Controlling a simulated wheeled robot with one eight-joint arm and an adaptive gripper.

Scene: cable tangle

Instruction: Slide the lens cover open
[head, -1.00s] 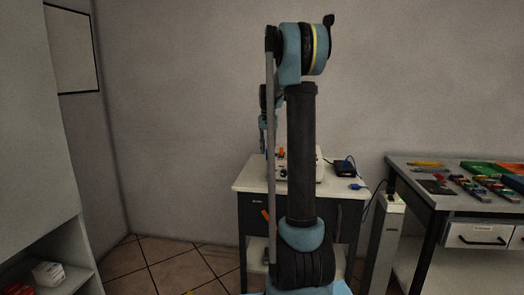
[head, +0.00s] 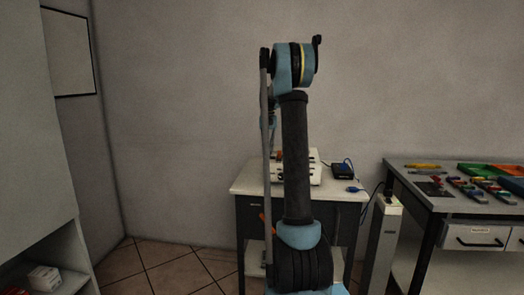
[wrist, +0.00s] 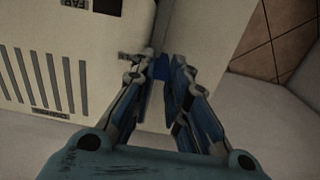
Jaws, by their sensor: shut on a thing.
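A cream device (wrist: 40,25) with dark vent slots and small labels fills the left of the wrist view. In the head view the device (head: 302,167) stands on a small table, partly hidden behind my arm. My gripper (wrist: 161,64) is at the device's edge, its fingers close together around a small blue piece (wrist: 160,70). I cannot tell whether this piece is part of the lens cover. No lens shows clearly. My arm hides most of the gripper in the head view.
The small table (head: 245,180) also holds a black box (head: 342,171) with a blue cable. A workbench (head: 430,200) with coloured parts stands at the right. A white shelf unit (head: 35,130) is at the left.

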